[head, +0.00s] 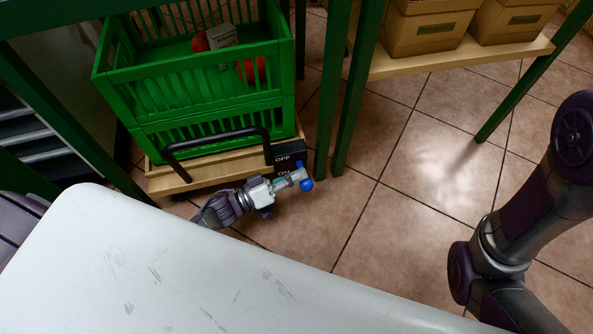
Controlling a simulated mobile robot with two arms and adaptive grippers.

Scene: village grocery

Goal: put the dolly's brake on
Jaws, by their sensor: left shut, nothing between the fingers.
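The dolly (170,181) is a low wooden platform with a black bar handle (215,135), in the upper left of the head view. A black plate (289,156) at its right front corner reads OFF at the top and ON below. A blue knob (306,185) shows beside the ON end of the plate. My left gripper (293,180) is shut with nothing in it, its fingertips right at the knob and in front of the lower plate. Whether it touches the knob I cannot tell. The gripper hides part of the brake lever. My right gripper is out of view.
Stacked green crates (205,105) stand on the dolly, with a few red and white items inside. Green posts (349,95) and a shelf with cardboard boxes (425,28) stand to the right. A white surface (150,270) fills the lower left. Tiled floor is open at centre right.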

